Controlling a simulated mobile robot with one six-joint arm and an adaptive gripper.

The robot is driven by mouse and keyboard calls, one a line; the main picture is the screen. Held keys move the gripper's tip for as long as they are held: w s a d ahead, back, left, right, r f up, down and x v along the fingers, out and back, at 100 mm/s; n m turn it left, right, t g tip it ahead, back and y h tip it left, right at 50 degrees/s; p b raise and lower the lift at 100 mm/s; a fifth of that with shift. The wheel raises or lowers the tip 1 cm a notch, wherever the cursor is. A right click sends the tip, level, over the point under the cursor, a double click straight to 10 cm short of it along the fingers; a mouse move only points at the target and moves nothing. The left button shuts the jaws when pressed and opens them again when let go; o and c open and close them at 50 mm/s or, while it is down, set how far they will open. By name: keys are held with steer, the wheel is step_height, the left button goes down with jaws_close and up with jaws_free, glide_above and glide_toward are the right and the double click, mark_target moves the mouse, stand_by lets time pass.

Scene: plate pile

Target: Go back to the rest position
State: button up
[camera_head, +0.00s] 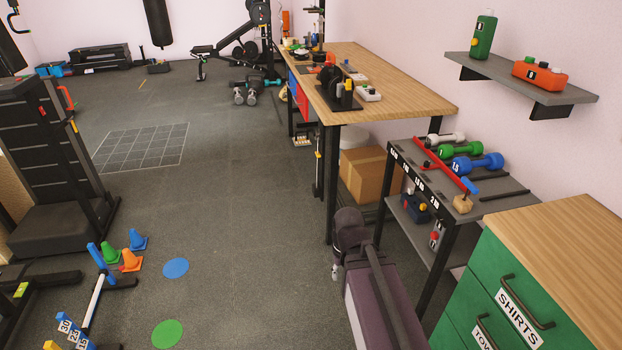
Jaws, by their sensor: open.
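The task names no other object.
Grey floor (235,220) is open through the middle. Right: a long wooden workbench (400,75), a dumbbell rack (447,205), a green drawer cabinet (487,268) and a wall shelf (520,78). Left: gym equipment (62,165), small cones (131,261) and floor discs (176,268).

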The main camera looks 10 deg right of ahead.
step_height(320, 180, up, 19)
steer(key=p, duration=1.8)
steer(key=shift+f, duration=0.2)
